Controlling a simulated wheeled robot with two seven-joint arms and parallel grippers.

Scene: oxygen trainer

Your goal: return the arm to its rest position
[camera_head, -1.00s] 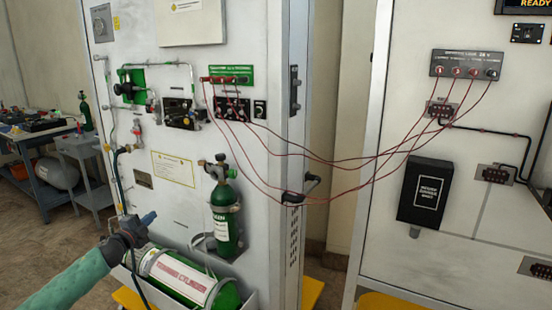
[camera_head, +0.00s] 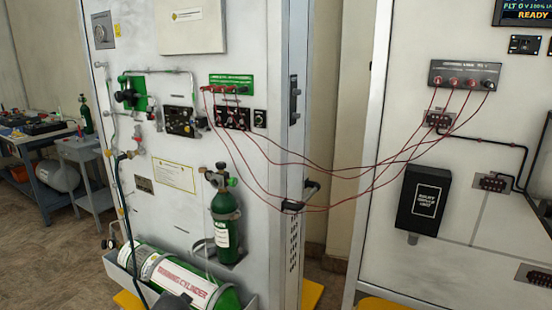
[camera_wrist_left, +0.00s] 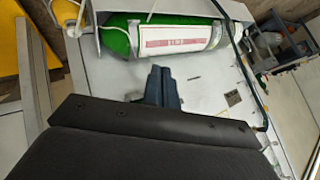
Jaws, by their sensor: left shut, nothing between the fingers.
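My left gripper (camera_wrist_left: 163,85) shows in the left wrist view with its dark blue fingers together and nothing between them. It is apart from the training cylinder (camera_wrist_left: 118,39), which lies across the top of that view. In the head view only a small dark shape at the bottom edge, in front of the training cylinder (camera_head: 160,271), may be part of this gripper. The rest of the left arm is out of that view. My right gripper is in neither view.
A white trainer panel (camera_head: 190,120) carries a small upright green cylinder (camera_head: 225,228). Red leads (camera_head: 320,165) hang across the gap to the right panel (camera_head: 390,265). A bench (camera_head: 50,180) stands at the left. Floor shows clear at lower left.

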